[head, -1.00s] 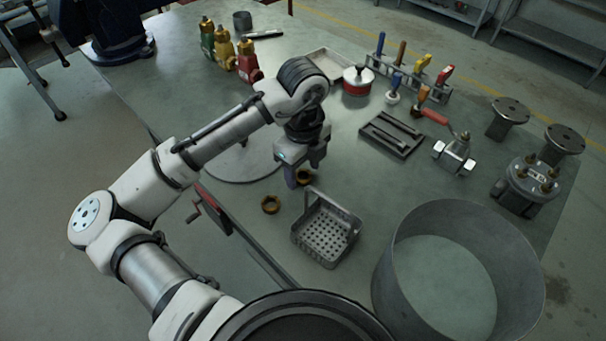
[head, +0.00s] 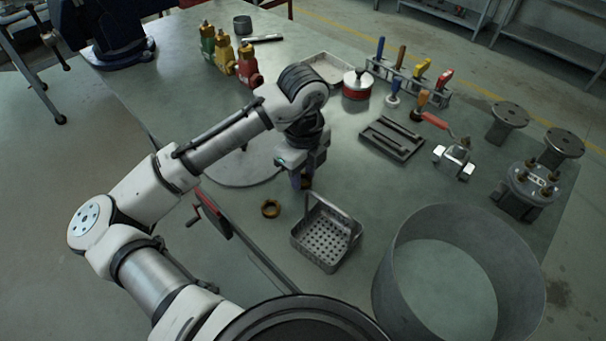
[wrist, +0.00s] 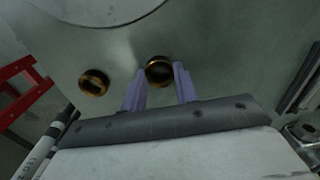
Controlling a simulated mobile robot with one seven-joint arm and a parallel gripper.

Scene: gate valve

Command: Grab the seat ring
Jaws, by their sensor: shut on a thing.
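Two brass-coloured rings are near my gripper. One ring (wrist: 159,71) sits between my gripper's purple fingertips in the wrist view, and my gripper (wrist: 160,78) is shut on it. In the head view my gripper (head: 302,181) is low over the table, and its fingers largely hide that ring. The second brass ring (head: 271,208) lies on the table to the lower left of the gripper; it also shows in the wrist view (wrist: 94,82), left of the fingers. I cannot tell whether the held ring touches the table.
A perforated metal basket (head: 321,240) stands close to the lower right of the gripper. A large grey cylinder (head: 384,275) is farther right. A round plate (head: 235,172) lies behind my arm.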

